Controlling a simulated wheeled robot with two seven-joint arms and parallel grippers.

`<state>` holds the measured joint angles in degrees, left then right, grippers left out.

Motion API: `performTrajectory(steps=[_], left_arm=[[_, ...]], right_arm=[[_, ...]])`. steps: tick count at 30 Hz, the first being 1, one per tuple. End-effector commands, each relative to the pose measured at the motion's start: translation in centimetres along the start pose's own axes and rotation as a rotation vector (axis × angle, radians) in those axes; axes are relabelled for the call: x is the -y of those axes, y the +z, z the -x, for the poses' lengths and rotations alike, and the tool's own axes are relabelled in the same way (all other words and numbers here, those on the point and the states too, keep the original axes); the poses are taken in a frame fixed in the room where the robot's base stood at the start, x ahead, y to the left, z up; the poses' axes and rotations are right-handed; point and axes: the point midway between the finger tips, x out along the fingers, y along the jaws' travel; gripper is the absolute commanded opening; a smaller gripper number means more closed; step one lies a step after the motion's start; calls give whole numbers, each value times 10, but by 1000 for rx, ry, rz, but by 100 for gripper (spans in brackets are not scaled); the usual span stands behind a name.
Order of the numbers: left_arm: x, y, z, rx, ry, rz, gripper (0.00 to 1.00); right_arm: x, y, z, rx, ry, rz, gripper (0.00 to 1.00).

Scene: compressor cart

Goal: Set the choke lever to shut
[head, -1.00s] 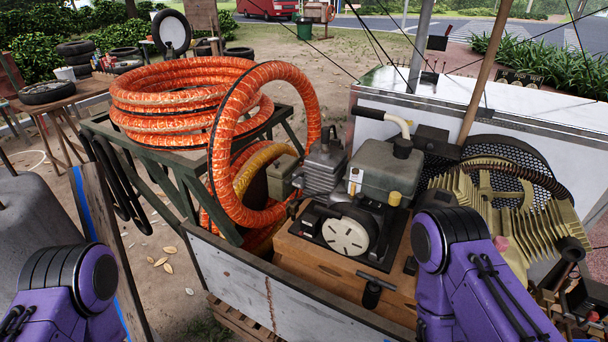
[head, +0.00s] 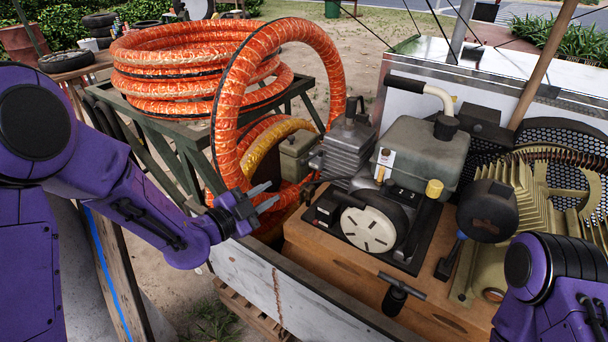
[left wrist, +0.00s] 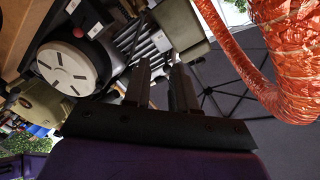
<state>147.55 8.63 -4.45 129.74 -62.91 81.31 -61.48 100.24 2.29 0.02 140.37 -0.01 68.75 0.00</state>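The engine unit sits on a wooden box in the cart, with a white slotted disc (head: 368,230) on its front and a grey tank (head: 425,150) above. The disc also shows in the left wrist view (left wrist: 67,68). I cannot pick out the choke lever for sure; a small dark lever with a blue part (head: 449,258) stands under a round black housing (head: 488,210) right of the engine. My left gripper (head: 276,197) is open and empty, left of the engine and apart from it; its two parted fingers show in the left wrist view (left wrist: 160,88). My right gripper is out of view.
Orange hose (head: 200,85) is coiled on a green stand, and a loop of it hangs close behind my left gripper. The cart's pale side panel (head: 300,300) is below. A black T-handle (head: 400,292) stands at the box's front. A ribbed brass-coloured part (head: 540,190) is at the right.

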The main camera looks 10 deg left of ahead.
Motion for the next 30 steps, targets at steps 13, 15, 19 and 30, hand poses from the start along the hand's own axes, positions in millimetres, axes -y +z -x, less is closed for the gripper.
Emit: performTrajectory(steps=[13,15,19,30], left_arm=[[25,-41,-64,-120,-13,-192,26],[25,-42,-78,-119,-13,-191,26],[25,-44,-98,-118,-13,-190,26],[23,-43,-107,-117,-15,-188,23]], right_arm=[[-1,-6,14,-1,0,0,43],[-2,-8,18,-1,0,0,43],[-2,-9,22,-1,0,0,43],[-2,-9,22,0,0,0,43]])
